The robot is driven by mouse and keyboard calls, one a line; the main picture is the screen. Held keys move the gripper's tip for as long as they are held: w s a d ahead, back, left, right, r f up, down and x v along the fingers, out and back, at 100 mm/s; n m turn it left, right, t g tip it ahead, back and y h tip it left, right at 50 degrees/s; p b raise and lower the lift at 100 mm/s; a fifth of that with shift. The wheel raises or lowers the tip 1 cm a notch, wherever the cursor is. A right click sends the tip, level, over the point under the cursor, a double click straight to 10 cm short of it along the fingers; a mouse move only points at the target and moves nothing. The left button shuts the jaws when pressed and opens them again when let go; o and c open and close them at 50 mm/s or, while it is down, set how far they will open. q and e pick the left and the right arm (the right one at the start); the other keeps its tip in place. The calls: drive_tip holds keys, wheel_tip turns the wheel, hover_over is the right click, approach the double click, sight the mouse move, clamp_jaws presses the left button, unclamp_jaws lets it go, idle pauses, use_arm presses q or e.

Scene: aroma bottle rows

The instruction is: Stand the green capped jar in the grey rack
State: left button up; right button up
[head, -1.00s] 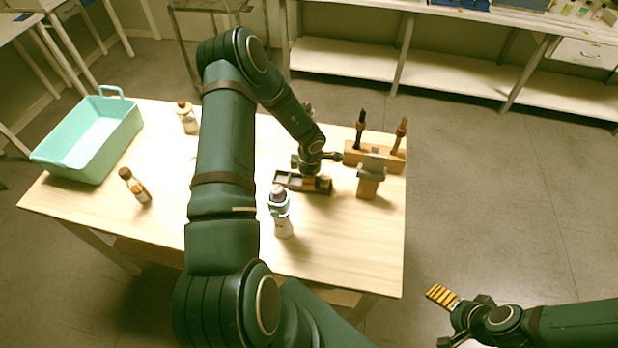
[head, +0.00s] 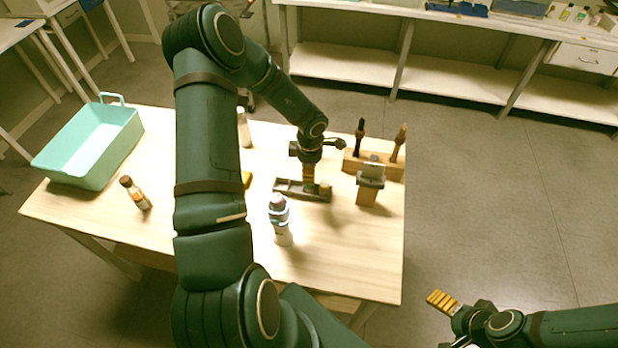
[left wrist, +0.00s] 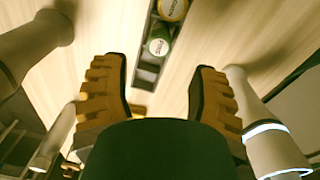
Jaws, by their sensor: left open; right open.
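The grey rack (head: 288,187) lies on the table. In the left wrist view the rack (left wrist: 147,76) holds two jars seen from above. The green capped jar (left wrist: 158,46) stands upright in one compartment, and a yellow capped jar (left wrist: 172,9) is in the compartment beyond it. My left gripper (head: 308,180) points down over the rack. In the left wrist view its fingers (left wrist: 158,75) are apart, with the green cap showing between and just beyond the tips, no contact visible. My right gripper (head: 442,301) is open and empty, off the table at the lower right.
A white bottle (head: 281,228) stands in front of the rack. A wooden stand (head: 369,186) and a tool holder (head: 388,168) are on its right. The front right tabletop is clear.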

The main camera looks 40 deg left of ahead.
use_arm(q)
drive_tip(key=r, duration=0.1)
drive_tip(key=r+m, duration=0.1)
drive_tip(key=r, duration=0.1)
drive_tip(key=shift+d, duration=0.4)
drive_tip(key=d+f+m+t, duration=0.3)
drive_tip(key=d+f+m, duration=0.1)
drive_tip(key=d+m, duration=0.85)
drive_tip(key=s+d+m+h, duration=0.4)
drive_tip(key=s+d+m, duration=0.6)
drive_tip(key=d, duration=0.6)
drive_tip(key=shift+s+g, duration=0.4)
drive_tip(key=shift+s, duration=0.1)
